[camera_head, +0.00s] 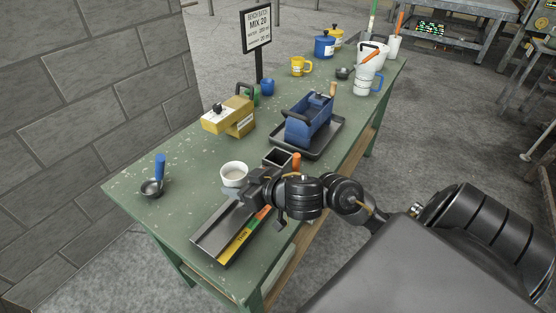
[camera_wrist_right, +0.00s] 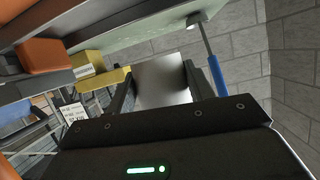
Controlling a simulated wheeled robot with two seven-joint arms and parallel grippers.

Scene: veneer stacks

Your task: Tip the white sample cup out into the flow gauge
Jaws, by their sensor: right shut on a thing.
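The white sample cup (camera_head: 234,181) is in my right gripper (camera_head: 246,190), upright or nearly so, with its round opening showing in the head view. In the right wrist view the gripper (camera_wrist_right: 157,92) is shut on the pale side of the cup (camera_wrist_right: 160,78). What the cup holds cannot be made out. The flow gauge seems to be the long dark trough (camera_head: 214,235) with a yellow, green and orange strip, right below and in front of the gripper. The gripper and wrist hide part of it. The cup is beside its far end. My left gripper is not in view.
A ladle with a blue handle (camera_head: 160,166) lies at the left. A yellow box (camera_head: 230,117) and a blue caddy (camera_head: 308,121) on a black tray (camera_head: 328,146) stand behind. A dark square container (camera_head: 278,157) is close behind my wrist.

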